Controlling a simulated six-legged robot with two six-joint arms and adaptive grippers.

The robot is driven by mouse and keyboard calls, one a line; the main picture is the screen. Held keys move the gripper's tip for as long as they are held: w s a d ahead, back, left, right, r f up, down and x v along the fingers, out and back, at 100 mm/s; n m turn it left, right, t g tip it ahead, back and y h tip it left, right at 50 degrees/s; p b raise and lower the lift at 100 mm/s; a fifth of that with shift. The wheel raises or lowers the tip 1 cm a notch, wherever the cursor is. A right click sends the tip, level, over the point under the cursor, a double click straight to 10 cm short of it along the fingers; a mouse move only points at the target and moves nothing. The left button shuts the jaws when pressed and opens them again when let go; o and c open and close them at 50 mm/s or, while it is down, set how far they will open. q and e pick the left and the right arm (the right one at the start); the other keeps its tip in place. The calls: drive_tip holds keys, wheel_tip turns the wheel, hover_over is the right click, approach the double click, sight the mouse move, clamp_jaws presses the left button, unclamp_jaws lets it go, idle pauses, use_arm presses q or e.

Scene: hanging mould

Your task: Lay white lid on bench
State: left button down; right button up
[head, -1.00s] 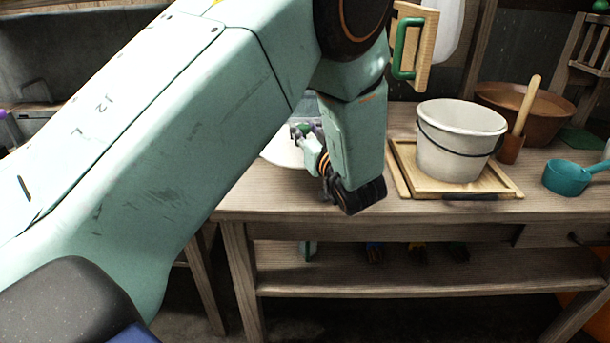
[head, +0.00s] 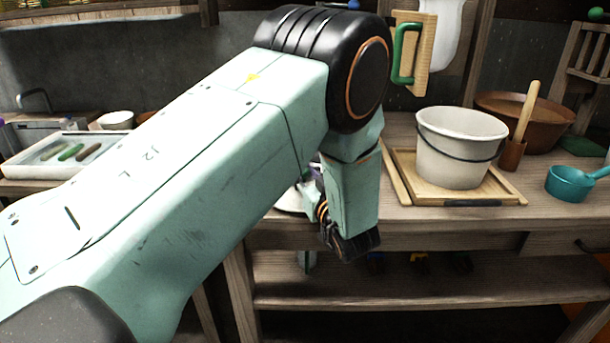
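A white, rounded thing, likely the white lid (head: 292,201), shows only as a small edge behind my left arm in the head view. It is at the left end of the wooden bench (head: 460,222). Whether it touches the bench top is hidden. My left arm comes in from the left, with its wrist bent down over the bench's front left edge. My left gripper (head: 308,180) is mostly hidden behind its own wrist, close to the white edge; I cannot see its fingers clearly. My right gripper is not in view.
A white bucket (head: 460,145) stands on a wooden frame (head: 510,192) on the bench. Behind it is a brown bowl (head: 550,125); a teal scoop (head: 570,183) lies at right. A white tray (head: 40,167) with several coloured sticks sits at far left.

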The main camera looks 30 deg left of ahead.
use_arm(q)
drive_tip(key=shift+f, duration=0.15)
drive_tip(key=c, duration=1)
unclamp_jaws()
drive_tip(key=shift+r, duration=0.2)
